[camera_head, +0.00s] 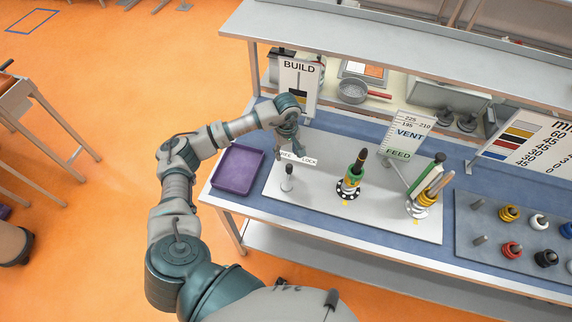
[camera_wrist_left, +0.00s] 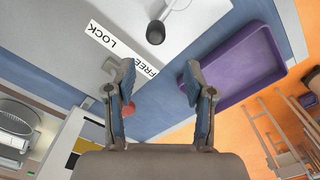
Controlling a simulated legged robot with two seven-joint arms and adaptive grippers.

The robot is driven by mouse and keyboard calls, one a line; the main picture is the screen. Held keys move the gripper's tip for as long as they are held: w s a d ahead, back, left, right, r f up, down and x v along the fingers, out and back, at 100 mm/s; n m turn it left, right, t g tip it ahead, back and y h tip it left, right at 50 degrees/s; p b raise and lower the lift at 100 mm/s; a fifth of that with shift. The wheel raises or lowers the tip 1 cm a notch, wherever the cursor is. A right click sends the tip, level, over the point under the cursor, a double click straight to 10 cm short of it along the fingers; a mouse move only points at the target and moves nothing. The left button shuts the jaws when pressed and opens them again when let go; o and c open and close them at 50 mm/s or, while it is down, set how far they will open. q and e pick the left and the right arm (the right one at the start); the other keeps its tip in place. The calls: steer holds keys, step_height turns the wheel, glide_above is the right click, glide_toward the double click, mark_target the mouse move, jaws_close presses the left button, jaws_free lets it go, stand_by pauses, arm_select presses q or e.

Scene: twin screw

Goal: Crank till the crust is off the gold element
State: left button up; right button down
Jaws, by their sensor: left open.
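My left gripper (camera_head: 288,152) is open and empty above the left end of the white board (camera_head: 318,205). Its two spread fingers also show in the left wrist view (camera_wrist_left: 157,80). Below it stands a short grey post with a dark knob (camera_head: 287,178), near a FREE/LOCK label (camera_head: 300,159); the knob also shows past the fingers in the wrist view (camera_wrist_left: 156,32). A green post with a dark tip (camera_head: 352,178) stands mid-board. A tilted stack (camera_head: 424,197) with a gold-yellow band stands at the right. I cannot make out a crust. My right gripper is out of view.
A purple tray (camera_head: 238,167) lies left of the board. A grey rack (camera_head: 490,235) holds several coloured rings at the right. BUILD (camera_head: 299,88) and VENT/FEED (camera_head: 408,135) signs stand behind. A sieve (camera_head: 352,91) sits at the back.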

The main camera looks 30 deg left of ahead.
mark_target(289, 167)
arm_select(q)
steer(key=f, duration=0.3)
steer(key=d+f+p, duration=0.1)
steer(key=f, duration=0.5)
steer(key=shift+d, duration=0.4)
steer(key=shift+a+f+p, duration=0.3)
steer(key=shift+a+f, duration=0.05)
steer(key=shift+a, duration=0.1)
steer(key=shift+w+a+f, duration=0.1)
steer(key=shift+a, duration=0.2)
steer(key=shift+c, duration=1.3)
steer(key=shift+d, duration=0.15)
steer(key=c, duration=0.4)
steer(key=shift+d, duration=0.15)
jaws_close()
steer(key=shift+d, duration=0.3)
steer(key=shift+a, duration=0.15)
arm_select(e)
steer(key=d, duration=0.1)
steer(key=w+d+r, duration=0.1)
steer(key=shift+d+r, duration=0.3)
